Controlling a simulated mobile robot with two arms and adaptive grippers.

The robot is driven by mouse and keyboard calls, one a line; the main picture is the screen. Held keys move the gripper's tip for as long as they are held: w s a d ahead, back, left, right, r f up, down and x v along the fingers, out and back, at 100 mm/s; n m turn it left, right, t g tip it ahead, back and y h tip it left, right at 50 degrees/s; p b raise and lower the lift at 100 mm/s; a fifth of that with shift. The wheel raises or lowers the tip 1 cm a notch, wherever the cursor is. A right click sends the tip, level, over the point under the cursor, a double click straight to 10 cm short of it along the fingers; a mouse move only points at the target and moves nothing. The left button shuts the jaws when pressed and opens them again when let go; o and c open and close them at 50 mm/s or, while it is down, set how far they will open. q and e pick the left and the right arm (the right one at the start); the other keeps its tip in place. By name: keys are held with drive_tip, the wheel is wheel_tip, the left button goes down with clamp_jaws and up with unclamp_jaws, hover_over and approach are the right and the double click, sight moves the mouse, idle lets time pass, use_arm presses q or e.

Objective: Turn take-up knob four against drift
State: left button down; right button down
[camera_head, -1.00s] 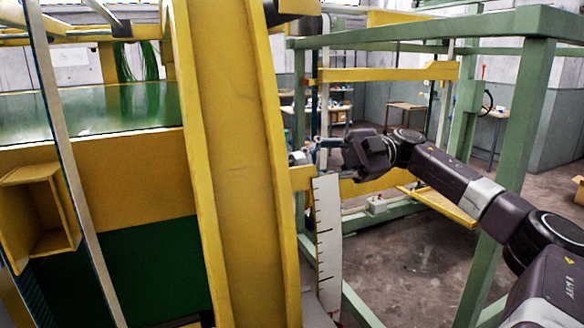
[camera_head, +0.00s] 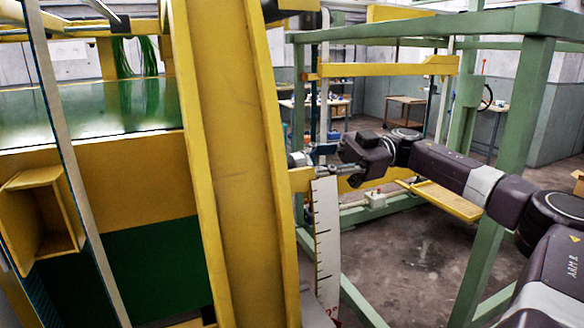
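A small grey knob-like part (camera_head: 297,159) sits at the right edge of the big curved yellow rim, above a short yellow block. I cannot tell which numbered knob it is. My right gripper (camera_head: 319,160) comes in from the right, with its fingers pointing left at this part. The fingertips are very close to it. They are too small and overlapped to show whether they touch it or how far they are closed. A white scale plate (camera_head: 327,240) with black tick marks stands just below the gripper. My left gripper is not in view.
The yellow curved rim (camera_head: 232,170) fills the centre left. A green frame post (camera_head: 508,170) stands close behind my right arm. A yellow open box (camera_head: 45,215) is on the left. Bare floor (camera_head: 410,260) lies below my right arm.

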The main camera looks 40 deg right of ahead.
drive_tip(key=shift+w+r, duration=0.15)
drive_tip(key=c, duration=2.1)
unclamp_jaws()
drive_tip(key=o, duration=0.5)
drive_tip(key=shift+w+a, duration=0.1)
drive_tip(key=shift+w, duration=0.15)
drive_tip(key=shift+o, duration=0.8)
drive_tip(key=shift+w+a, duration=0.2)
drive_tip(key=shift+a, duration=0.1)
drive_tip(key=shift+w+d+f, duration=0.1)
drive_tip(key=shift+f, duration=0.1)
drive_tip(key=v, duration=0.9)
drive_tip(key=shift+w, duration=0.25)
